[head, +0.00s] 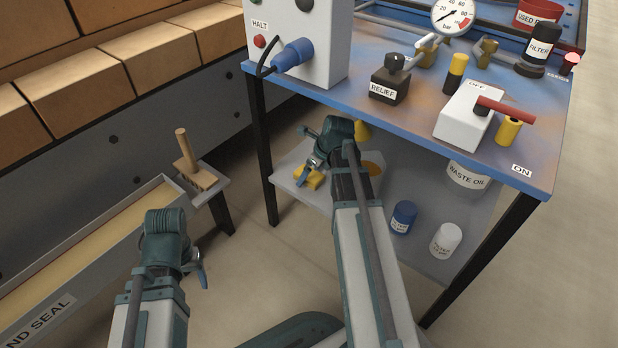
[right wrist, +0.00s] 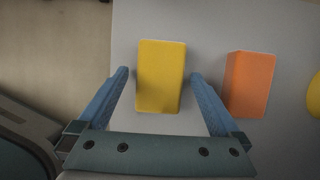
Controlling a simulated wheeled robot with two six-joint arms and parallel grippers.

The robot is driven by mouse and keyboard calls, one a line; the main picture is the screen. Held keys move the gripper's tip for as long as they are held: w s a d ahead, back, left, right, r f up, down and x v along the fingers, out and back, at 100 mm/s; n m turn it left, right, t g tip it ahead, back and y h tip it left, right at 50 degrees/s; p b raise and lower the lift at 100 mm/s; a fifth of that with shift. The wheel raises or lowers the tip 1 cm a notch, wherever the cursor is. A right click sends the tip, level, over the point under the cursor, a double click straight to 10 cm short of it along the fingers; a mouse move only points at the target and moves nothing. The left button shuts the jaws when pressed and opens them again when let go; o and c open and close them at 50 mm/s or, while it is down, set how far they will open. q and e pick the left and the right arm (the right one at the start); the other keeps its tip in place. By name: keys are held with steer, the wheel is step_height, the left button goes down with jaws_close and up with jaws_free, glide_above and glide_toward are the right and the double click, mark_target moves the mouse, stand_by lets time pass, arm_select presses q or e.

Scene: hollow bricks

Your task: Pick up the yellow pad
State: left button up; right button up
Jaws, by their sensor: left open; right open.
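The yellow pad (head: 314,181) lies on the lower shelf of the blue-topped bench, partly hidden by my right gripper (head: 308,170). In the right wrist view the yellow pad (right wrist: 161,88) is a plain upright rectangle in the picture. The right gripper (right wrist: 160,75) is open, with one finger on each side of the pad and a small gap at both sides. I cannot tell how far the fingertips are above the shelf. My left gripper (head: 196,265) is open and empty at the lower left, away from the bench.
An orange block (right wrist: 250,84) lies right of the pad, close to the right finger. The shelf (head: 430,262) also holds a blue can (head: 403,217), a white can (head: 446,240) and a waste oil container (head: 468,175). The bench top (head: 420,126) overhangs it. A trough (head: 85,235) stands left.

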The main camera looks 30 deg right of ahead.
arm_select(q)
steer(key=shift+f, duration=0.1)
arm_select(e)
steer(key=c, duration=1.3)
steer(key=shift+r, duration=0.1)
